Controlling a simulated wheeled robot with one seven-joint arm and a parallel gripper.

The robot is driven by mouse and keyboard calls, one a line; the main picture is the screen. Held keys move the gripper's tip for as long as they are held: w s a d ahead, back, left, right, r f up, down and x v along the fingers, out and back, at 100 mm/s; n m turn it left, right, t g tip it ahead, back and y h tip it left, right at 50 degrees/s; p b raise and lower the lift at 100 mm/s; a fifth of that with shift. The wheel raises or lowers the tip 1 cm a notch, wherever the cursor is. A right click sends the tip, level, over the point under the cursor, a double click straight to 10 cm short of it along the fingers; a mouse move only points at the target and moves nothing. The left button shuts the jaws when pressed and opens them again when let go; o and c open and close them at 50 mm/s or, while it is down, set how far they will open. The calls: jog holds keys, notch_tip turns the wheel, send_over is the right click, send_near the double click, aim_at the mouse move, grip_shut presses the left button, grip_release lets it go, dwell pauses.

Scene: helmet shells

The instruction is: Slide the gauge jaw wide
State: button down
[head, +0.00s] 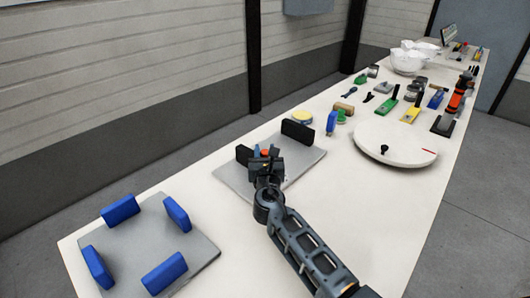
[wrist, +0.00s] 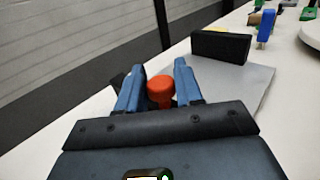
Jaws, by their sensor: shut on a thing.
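The gauge is a grey plate (head: 228,177) on the long table, with two black blocks as jaws. The far jaw (head: 298,131) stands upright at the plate's far edge; it also shows in the wrist view (wrist: 221,47). The other jaw (head: 243,154) is nearer and partly hidden behind my gripper. My gripper (head: 265,158) is over the plate beside this nearer jaw. In the wrist view its blue fingers stand on either side of a red knob (wrist: 160,90), shut on it. The knob's lower part is hidden by the gripper body.
A second grey plate with several blue blocks (head: 164,271) lies at the near left. A white turntable (head: 396,147) with a black knob is to the right. Several tools and white bowls (head: 407,62) stand farther back. Bare table lies between the two plates.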

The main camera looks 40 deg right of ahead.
jog(key=shift+s+a+p, duration=0.1)
jog(key=shift+a+p, duration=0.25)
jog(key=shift+a, duration=2.45)
jog(key=c, duration=0.9)
grip_release()
jog(key=shift+a, duration=0.1)
jog(key=v, duration=0.7)
jog(key=shift+s+a+b, duration=0.2)
jog(key=shift+s+b, duration=0.15)
